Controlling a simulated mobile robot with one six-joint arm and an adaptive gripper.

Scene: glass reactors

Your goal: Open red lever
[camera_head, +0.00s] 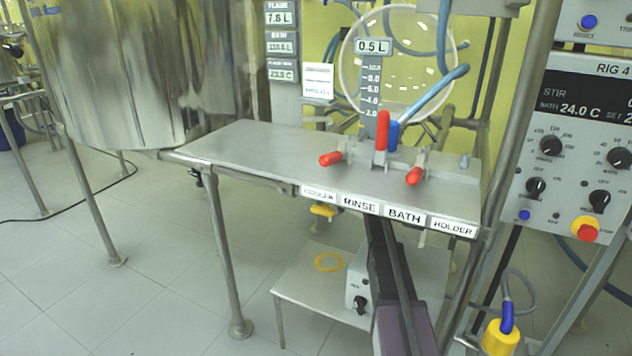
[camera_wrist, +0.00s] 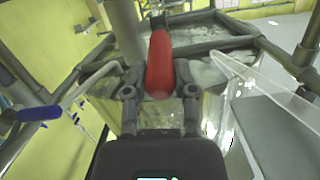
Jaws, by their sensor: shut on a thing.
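In the wrist view a red lever handle (camera_wrist: 160,66) stands between the two fingers of my gripper (camera_wrist: 160,94), which is shut on it. The handle points away from the gripper, with a dark part at its far end. In the head view three red levers show on the metal bench: one upright (camera_head: 382,131), one tilted at the left (camera_head: 331,158) and one tilted at the right (camera_head: 414,175). My dark arm rises below the bench's front edge, and my gripper is hidden there. I cannot tell which lever it holds.
The metal bench (camera_head: 240,145) has labels along its front edge. A lower shelf (camera_head: 305,283) stands beneath, near a yellow handle (camera_head: 323,211). A control panel (camera_head: 575,135) with knobs is at the right, a large steel vessel (camera_head: 130,70) at the left. Pipes surround the gripper.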

